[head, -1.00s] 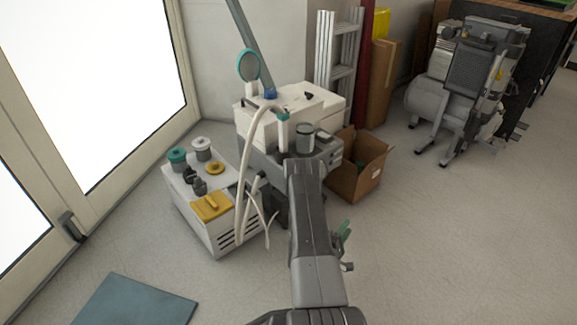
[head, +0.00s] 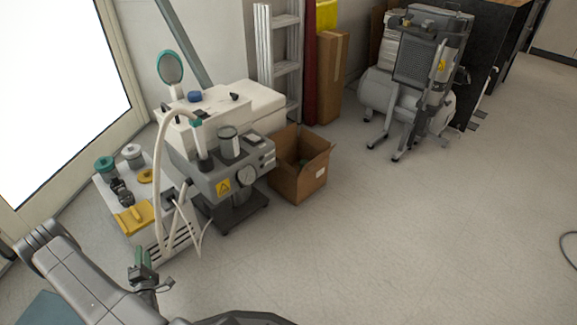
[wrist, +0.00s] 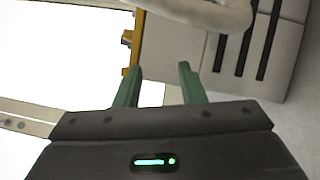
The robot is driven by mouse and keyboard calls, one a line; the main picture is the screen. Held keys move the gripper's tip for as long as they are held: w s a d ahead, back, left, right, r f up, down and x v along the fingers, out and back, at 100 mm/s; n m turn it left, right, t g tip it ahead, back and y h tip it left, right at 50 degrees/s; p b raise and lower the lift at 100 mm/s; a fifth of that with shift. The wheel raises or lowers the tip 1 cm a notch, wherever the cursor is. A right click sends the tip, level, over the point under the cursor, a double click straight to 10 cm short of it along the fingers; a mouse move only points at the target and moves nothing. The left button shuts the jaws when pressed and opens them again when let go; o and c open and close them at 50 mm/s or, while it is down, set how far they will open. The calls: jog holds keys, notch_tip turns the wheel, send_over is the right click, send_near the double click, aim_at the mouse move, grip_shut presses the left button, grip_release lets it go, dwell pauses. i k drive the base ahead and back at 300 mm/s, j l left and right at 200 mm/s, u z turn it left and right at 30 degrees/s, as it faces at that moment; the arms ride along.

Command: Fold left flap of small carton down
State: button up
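The small carton (head: 296,184) is an open brown cardboard box on the floor in the middle of the head view, right beside a grey machine. Its top is open and a flap on its right side stands up and leans outward. The left flap is hard to make out against the machine. Dark and green contents show inside. My gripper (head: 139,258) is at the lower left of the head view, well apart from the carton. In the wrist view my gripper (wrist: 158,84) has its two green fingers apart with nothing between them. The carton is not in the wrist view.
The grey machine (head: 222,184) with a gauge and a white cabinet (head: 160,235) with hoses stand between my gripper and the carton. A ladder (head: 281,65) and tall carton (head: 331,85) stand behind. A compressor (head: 410,95) is at the back right.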

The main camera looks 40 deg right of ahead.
aim_at(280, 162)
jog(key=l, duration=0.6)
jog(key=k+l, duration=0.15)
jog(key=l, duration=1.1)
jog(key=k+l+u, duration=0.1)
jog(key=l, duration=0.5)
jog(key=i+l, duration=0.1)
jog(key=l, duration=0.2)
jog(key=i+l, duration=0.1)
jog(key=l, duration=0.25)
jog(key=i+l, duration=0.1)
jog(key=l, duration=0.2)
